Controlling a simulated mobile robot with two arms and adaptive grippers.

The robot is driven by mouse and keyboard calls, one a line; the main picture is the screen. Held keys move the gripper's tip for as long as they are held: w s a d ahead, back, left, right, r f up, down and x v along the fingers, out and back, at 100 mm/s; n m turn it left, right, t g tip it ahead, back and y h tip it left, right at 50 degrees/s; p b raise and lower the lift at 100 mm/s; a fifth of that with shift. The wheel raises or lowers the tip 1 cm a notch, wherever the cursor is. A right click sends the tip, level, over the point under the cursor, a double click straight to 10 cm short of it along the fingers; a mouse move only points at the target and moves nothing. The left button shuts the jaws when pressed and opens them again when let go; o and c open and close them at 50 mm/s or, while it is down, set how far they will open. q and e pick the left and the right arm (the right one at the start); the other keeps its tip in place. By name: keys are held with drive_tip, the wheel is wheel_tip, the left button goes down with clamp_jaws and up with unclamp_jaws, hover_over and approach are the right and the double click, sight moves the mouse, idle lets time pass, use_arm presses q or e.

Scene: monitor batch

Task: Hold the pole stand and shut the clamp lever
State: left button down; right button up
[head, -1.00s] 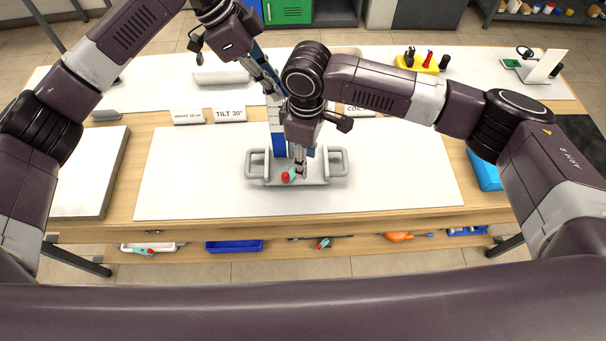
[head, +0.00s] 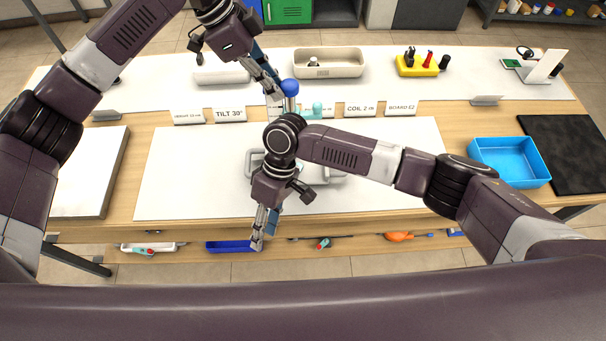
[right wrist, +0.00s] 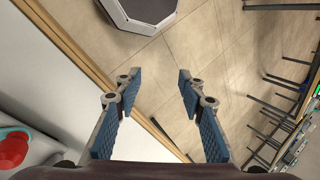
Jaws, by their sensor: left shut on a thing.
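The pole stand's grey base (head: 252,160) is on the white mat, largely hidden in the head view behind my right arm. My left gripper (head: 274,92) is shut on the stand's upright, near its upper part; the exact contact is partly hidden. The clamp lever's red knob (right wrist: 12,150), with a teal part around it, shows at the lower left edge of the right wrist view; whether the lever is open or shut cannot be told. My right gripper (head: 262,232) is open and empty, beyond the table's front edge, apart from the lever. Its spread fingers show in the right wrist view (right wrist: 157,88).
A blue-topped post (head: 290,87) rises beside my left gripper. A beige tray (head: 357,66), a yellow holder (head: 418,72) and label cards (head: 360,108) stand behind. A blue bin (head: 475,152) is right. The mat (head: 400,170) is clear on the right.

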drive_tip(key=s+a+f+m+g+y, duration=0.1)
drive_tip(key=s+a+f+m+y, duration=0.2)
drive_tip(key=s+a+f+m, duration=0.35)
wheel_tip(320, 180, down, 12)
drive_tip(key=w+m+t+y, duration=0.1)
drive_tip(key=m+t+y, duration=0.1)
drive_tip(key=m+t, duration=0.2)
drive_tip(key=shift+w+a+r+m, duration=0.25)
drive_tip(key=shift+w+m, duration=0.05)
drive_tip(key=shift+m, duration=0.65)
use_arm(q)
drive_tip(key=c, duration=1.8)
unclamp_jaws()
drive_tip(key=shift+r, duration=0.1)
